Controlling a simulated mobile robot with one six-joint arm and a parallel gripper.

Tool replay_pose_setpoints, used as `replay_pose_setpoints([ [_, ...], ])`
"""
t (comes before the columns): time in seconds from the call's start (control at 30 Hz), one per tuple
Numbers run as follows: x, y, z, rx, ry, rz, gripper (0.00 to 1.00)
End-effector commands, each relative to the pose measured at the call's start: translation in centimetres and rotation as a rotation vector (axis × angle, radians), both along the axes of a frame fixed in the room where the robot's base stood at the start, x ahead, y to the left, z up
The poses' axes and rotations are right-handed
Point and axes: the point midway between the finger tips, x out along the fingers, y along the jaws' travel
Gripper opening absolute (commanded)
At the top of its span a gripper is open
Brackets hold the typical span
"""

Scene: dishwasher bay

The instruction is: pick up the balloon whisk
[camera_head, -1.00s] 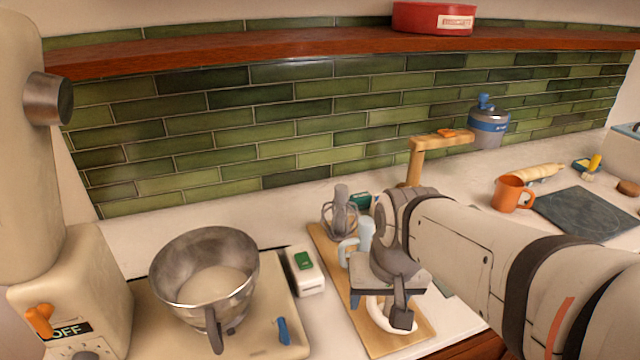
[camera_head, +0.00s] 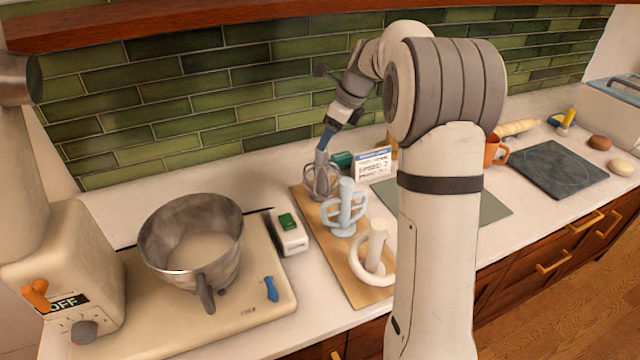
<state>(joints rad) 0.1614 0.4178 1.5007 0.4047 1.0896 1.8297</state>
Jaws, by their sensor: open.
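The balloon whisk (camera_head: 321,182) is a grey wire whisk standing upright, handle up, at the back end of a wooden board (camera_head: 352,283). My gripper (camera_head: 327,137) reaches down from above and its fingers are right at the top of the whisk's handle. It is open. The arm comes in from the right, and at this size I cannot tell whether the fingers touch the handle.
A light blue beater (camera_head: 345,212) and a white hook (camera_head: 376,250) stand on the same board, in front of the whisk. A white card (camera_head: 374,166) and a green box (camera_head: 342,160) are close behind. A steel bowl (camera_head: 192,240) stands left. Tiled wall is behind.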

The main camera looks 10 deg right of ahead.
Motion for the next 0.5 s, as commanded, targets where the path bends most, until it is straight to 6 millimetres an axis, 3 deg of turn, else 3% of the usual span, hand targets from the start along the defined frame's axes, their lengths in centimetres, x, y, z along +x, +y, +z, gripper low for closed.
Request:
replay_pose_setpoints([
  [0.5,0.8,2.4,-6.1,0.001,0.003,-0.001,0.58],
])
